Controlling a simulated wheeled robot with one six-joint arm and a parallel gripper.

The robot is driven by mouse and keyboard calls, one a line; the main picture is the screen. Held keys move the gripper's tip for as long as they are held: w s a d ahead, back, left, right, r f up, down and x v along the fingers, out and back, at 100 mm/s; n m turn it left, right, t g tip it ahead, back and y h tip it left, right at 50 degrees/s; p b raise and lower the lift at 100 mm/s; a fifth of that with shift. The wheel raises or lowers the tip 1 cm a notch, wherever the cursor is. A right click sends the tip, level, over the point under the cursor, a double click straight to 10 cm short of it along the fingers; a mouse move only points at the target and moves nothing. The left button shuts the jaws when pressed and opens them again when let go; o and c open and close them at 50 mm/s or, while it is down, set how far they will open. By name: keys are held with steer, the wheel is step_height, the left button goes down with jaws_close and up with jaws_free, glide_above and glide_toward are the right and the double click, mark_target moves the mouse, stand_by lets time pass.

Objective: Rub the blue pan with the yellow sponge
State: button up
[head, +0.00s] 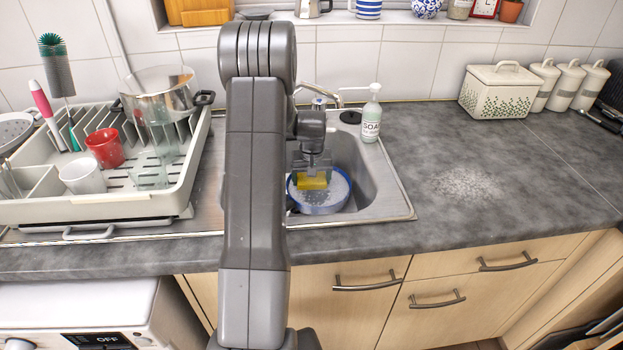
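The blue pan (322,205) sits in the metal sink, with a blue outer wall and a pale, speckled inside. The yellow sponge (313,182) is at my gripper (312,176), over the inside of the pan. My gripper points down and its fingers appear closed around the sponge. The sponge looks to be at or just above the pan's inner surface; I cannot tell if they touch. My arm hides the left part of the sink and some of the pan's left edge.
A soap bottle (371,115) stands at the sink's back right, near the tap (319,102). A dish rack (184,190) with a pot (160,92), a red cup (105,148) and glasses fills the left. The counter (430,150) right of the sink is mostly clear.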

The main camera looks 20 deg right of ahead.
steer(key=shift+f+b, duration=0.7)
steer(key=shift+f, duration=0.3)
